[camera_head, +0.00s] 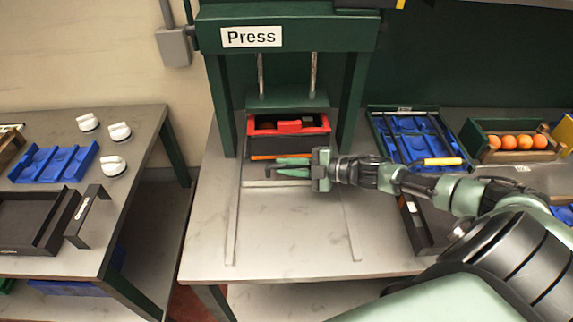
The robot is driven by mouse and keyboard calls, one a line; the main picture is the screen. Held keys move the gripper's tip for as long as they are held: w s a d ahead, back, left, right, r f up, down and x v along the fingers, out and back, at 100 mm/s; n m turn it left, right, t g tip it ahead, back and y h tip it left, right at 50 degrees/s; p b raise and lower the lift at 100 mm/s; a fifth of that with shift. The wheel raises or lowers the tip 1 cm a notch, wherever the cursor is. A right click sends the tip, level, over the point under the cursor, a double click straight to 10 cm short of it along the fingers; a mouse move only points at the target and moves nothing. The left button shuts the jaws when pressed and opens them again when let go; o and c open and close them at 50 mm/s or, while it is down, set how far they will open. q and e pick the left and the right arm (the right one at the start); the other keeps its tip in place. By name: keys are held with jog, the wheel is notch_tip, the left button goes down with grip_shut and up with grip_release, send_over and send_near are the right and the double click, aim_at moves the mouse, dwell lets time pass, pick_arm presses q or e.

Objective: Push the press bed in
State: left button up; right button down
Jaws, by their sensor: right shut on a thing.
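The green press (290,35) stands at the back of the middle table, labelled "Press". Under its plate, between the posts, sits a black mould with a red top (289,126). The press bed shows below it as a pale front edge (262,183) between two long rails on the table. My right gripper (290,168) reaches in from the right, at the front of the bed. Its green fingers are shut on the bed's front handle, which they mostly hide. My left gripper is not in view.
A blue mould tray in a green frame (412,134) and a wooden crate of oranges (515,142) stand to the right. The left table (140,130) holds white knobs, a blue tray and a black tray. The front of the middle table is clear.

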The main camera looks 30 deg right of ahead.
aim_at(307, 179)
jog(key=c, duration=1.4)
grip_release()
jog(key=shift+w+d+r, duration=0.1)
jog(key=shift+w+d, duration=0.05)
jog(key=shift+d, duration=0.05)
jog(key=shift+s+d, duration=0.15)
jog(key=shift+s, duration=0.1)
jog(key=b+v, duration=0.1)
jog(key=v, duration=0.4)
jog(key=shift+s+d, duration=0.2)
jog(key=shift+v, duration=0.8)
jog(key=shift+r, duration=0.1)
